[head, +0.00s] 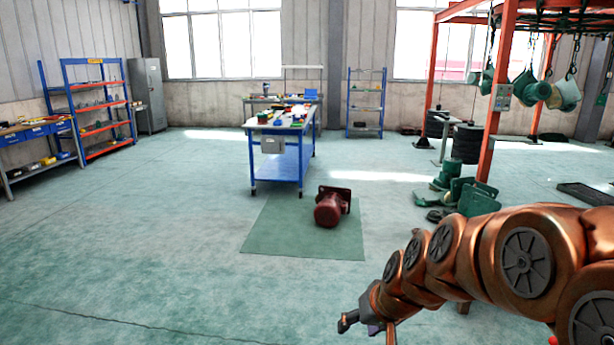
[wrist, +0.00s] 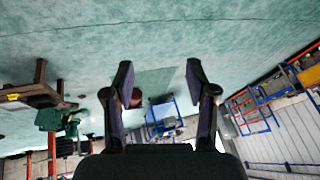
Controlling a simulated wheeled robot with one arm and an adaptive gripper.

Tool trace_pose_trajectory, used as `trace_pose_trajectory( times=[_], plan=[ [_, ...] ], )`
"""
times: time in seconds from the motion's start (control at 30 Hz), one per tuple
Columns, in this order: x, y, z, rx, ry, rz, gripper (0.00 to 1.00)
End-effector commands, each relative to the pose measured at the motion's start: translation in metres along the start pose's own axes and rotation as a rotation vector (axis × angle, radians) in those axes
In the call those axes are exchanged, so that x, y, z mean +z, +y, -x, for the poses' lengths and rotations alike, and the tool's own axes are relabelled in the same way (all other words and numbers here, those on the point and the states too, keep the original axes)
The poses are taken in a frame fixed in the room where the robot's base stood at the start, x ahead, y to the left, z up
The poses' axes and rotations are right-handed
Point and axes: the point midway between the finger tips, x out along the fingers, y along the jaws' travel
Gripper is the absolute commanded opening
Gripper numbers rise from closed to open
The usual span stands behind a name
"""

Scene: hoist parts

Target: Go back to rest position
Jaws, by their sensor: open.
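My gripper (head: 366,327) is at the lower middle of the head view, at the end of my copper-coloured arm, which reaches in from the right. In the wrist view my gripper (wrist: 160,72) shows two dark fingers spread wide apart, with nothing between them but distant floor and things. It is open and empty. The wrist picture is upside down, with the floor at the top.
A dark red motor-like part (head: 329,208) lies on a green mat (head: 300,247). Behind it stands a blue workbench (head: 277,165) with small items. An orange hoist frame (head: 497,95) and green parts (head: 470,195) are at right. Shelves (head: 98,105) are at left. The floor at front left is clear.

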Motion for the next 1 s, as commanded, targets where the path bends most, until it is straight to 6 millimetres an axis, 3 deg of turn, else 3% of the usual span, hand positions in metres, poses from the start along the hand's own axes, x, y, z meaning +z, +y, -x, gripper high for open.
trace_pose_trajectory(
  times=[0.17, 0.4, 0.6, 0.77, 1.0],
  plan=[
    [0.075, 0.0, 0.033, 0.033, -0.16, 0.015, 0.57],
    [0.179, 0.02, 0.079, 0.134, -0.38, -0.001, 0.57],
    [0.245, 0.041, 0.113, 0.225, -0.52, -0.037, 0.57],
    [0.268, 0.049, 0.126, 0.265, -0.571, -0.055, 0.57],
    [0.272, 0.05, 0.128, 0.272, -0.58, -0.058, 0.57]
  ],
)
